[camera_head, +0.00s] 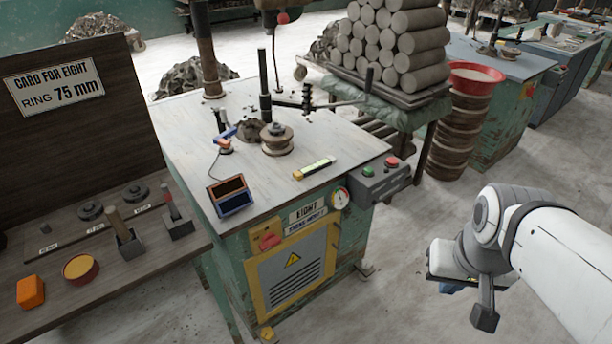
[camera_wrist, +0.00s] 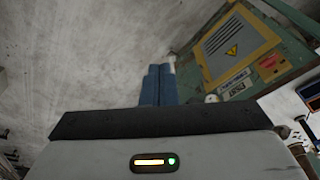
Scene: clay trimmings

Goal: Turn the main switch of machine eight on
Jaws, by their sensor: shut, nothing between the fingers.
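Machine eight (camera_head: 228,250) is a green cabinet with a pale worktop and a plate reading EIGHT (camera_head: 307,211). A red main switch (camera_head: 269,241) sits on its front, left of that plate and above the yellow-framed vent panel (camera_head: 293,268). I cannot tell which way its handle points. In the wrist view the cabinet is turned, and the red switch (camera_wrist: 268,62) shows small at the upper right. My gripper (camera_head: 453,290) is right of the cabinet, apart from it. Its blue fingers (camera_wrist: 158,85) are shut and empty, pointing away from the switch.
A grey control box (camera_head: 379,182) with green and red buttons juts from the cabinet's right corner, near a round gauge (camera_head: 341,198). A shelf (camera_head: 100,262) with tools stands at left. Stacked clay rolls (camera_head: 385,45) stand behind. The floor before the cabinet is clear.

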